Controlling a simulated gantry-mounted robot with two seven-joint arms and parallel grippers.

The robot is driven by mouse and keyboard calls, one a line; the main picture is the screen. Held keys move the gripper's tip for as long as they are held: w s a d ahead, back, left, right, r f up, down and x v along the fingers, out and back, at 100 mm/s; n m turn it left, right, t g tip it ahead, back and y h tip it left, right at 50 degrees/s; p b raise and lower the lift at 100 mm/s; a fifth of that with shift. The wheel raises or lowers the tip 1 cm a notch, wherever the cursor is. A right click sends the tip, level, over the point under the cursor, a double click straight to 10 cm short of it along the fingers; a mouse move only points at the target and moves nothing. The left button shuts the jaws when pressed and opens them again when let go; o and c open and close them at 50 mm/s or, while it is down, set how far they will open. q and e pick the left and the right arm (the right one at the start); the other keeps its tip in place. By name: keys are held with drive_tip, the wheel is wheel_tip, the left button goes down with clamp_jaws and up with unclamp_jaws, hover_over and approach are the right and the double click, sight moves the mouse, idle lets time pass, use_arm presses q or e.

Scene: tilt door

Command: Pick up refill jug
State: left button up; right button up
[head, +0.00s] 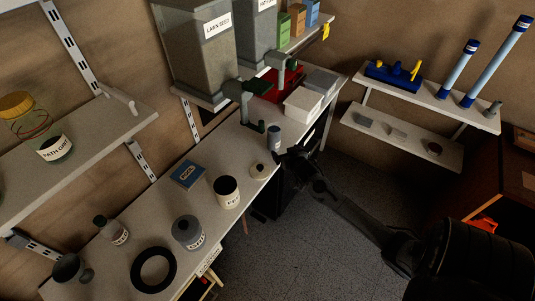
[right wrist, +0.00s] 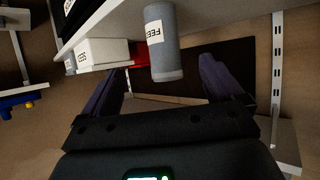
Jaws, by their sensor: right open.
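A grey cylindrical container labelled FEED, which I take for the refill jug (head: 274,137), stands upright near the bench's front edge, below the hoppers. My right gripper (head: 285,155) is at the bench edge just beside it, with its arm reaching in from the lower right. In the right wrist view the jug (right wrist: 163,45) shows ahead, between the lines of the two spread fingers (right wrist: 165,80). The fingers are open and nothing is held. A gap shows between each finger and the jug. My left gripper is not in view.
Hoppers (head: 197,50) with green outlets overhang the bench (head: 150,212) behind the jug. White boxes (head: 303,103) and a red tray stand to its right. A small pale round container (head: 260,171) and a dark-topped canister (head: 227,191) stand to its left. Open floor lies in front.

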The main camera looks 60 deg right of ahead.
sight(277, 141)
drive_tip(key=shift+t, duration=0.4)
drive_tip(key=b+x, duration=0.2)
drive_tip(key=x, duration=0.1)
drive_tip(key=b+x, duration=0.2)
drive_tip(key=x, duration=0.1)
drive_tip(key=b+x, duration=0.2)
drive_tip(key=x, duration=0.1)
drive_tip(key=shift+w+d+r, duration=0.2)
drive_tip(key=shift+w+d, duration=0.1)
drive_tip(key=shift+w, duration=0.05)
drive_tip(key=shift+h, duration=0.3)
drive_tip(key=shift+b+x, duration=1.25)
drive_tip(key=shift+x, duration=1.3)
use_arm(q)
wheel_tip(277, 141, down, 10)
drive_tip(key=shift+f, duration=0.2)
use_arm(e)
drive_tip(key=shift+a, duration=0.1)
drive_tip(key=shift+r, duration=0.1)
drive_tip(key=shift+w, duration=0.1)
drive_tip(key=c, duration=1.3)
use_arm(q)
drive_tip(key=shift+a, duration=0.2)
use_arm(e)
drive_tip(key=shift+r, duration=0.1)
